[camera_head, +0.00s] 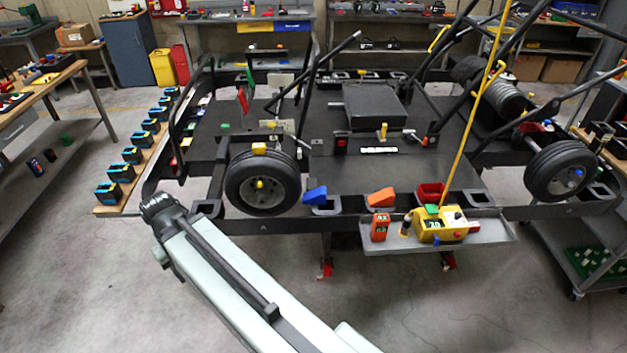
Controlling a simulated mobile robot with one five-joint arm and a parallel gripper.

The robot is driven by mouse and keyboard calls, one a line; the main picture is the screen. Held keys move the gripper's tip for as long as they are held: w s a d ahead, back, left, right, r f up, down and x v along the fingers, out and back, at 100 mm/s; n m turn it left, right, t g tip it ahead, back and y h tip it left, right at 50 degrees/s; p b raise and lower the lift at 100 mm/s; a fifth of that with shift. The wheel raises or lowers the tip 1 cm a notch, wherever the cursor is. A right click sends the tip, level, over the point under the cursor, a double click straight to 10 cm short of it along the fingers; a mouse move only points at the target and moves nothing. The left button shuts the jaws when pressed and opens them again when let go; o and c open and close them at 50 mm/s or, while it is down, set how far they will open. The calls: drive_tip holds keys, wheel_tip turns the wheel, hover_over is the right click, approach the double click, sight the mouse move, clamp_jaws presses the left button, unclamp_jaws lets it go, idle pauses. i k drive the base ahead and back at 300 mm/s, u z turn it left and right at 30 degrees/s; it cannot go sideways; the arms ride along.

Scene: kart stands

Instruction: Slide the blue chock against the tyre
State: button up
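The blue chock (316,196) is a small wedge on the dark kart stand's front edge, just right of the left front tyre (236,184). Its low end faces the tyre. A narrow gap seems to separate them at floor-of-stand level, but I cannot tell exactly whether they touch. The tyre is black with a grey hub and a yellow centre, and stands upright. My arm reaches from the bottom of the picture up to the left and ends in a dark joint left of the tyre. No gripper fingers show.
An orange chock (381,197) lies right of the blue one. A grey shelf (490,232) on the stand's front holds a yellow control box (440,226) and an orange device (380,227). A yellow cable (470,120) rises from the box. The floor in front is open.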

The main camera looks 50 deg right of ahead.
sight(316, 196)
drive_tip(key=u, duration=1.45)
drive_tip(key=k, duration=1.4)
drive_tip(key=z, duration=0.65)
drive_tip(key=i, duration=1.55)
